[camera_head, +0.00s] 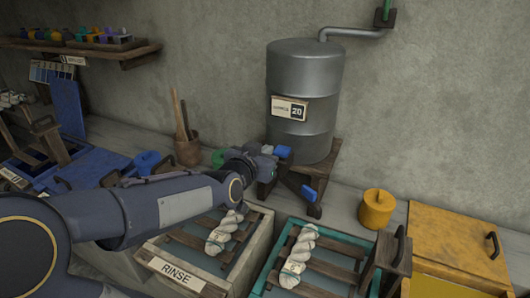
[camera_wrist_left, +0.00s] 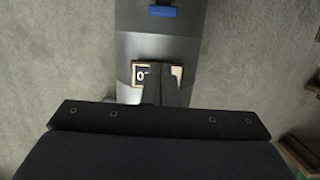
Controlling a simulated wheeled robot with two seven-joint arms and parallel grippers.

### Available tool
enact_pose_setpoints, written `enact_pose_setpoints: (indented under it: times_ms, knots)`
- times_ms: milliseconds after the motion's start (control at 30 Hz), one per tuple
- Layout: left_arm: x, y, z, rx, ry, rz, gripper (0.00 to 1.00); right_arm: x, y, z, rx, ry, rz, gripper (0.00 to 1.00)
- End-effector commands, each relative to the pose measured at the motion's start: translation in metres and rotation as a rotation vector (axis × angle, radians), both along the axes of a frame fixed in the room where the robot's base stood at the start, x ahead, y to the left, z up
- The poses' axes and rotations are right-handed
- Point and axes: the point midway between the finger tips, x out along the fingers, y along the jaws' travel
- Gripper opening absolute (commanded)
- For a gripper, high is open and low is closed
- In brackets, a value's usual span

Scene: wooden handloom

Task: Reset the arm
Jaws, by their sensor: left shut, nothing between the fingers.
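My left arm comes in from the left of the head view. Its gripper (camera_head: 268,172) is in front of the lower part of a grey metal drum. In the left wrist view, the dark fingers (camera_wrist_left: 170,88) are together and empty, over the drum's label. Blue parts show beside the gripper in the head view; I cannot tell exactly what they belong to. My right gripper is not in view.
The metal drum (camera_head: 305,75) stands on a wooden stand behind the gripper. Below the arm are a RINSE tray (camera_head: 178,272) and a teal-edged tray (camera_head: 352,240), each with a white skein. A yellow lidded pot (camera_head: 377,210) and yellow box (camera_head: 450,240) are at right.

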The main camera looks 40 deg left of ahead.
Motion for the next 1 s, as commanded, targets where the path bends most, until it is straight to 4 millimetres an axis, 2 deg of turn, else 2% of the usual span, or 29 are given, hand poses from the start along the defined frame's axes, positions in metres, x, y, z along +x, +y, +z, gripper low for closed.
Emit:
enact_pose_setpoints:
  times_ms: [467,567,667,767,900,1000]
  knots:
    - [0.0,0.0,0.0,0.0,-0.001,0.0,0.0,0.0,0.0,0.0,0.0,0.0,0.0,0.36]
    - [-0.002,-0.005,-0.002,-0.015,0.012,-0.011,0.0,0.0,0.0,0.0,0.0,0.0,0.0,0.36]
    - [-0.012,-0.029,-0.011,-0.086,0.074,-0.059,0.0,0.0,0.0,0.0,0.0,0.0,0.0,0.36]
    - [-0.037,-0.071,-0.032,-0.205,0.201,-0.144,0.0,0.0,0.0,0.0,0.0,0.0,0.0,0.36]
    - [-0.092,-0.137,-0.066,-0.369,0.432,-0.272,0.0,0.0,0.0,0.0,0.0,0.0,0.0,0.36]
    - [-0.133,-0.171,-0.085,-0.446,0.586,-0.339,0.0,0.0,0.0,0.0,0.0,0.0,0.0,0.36]
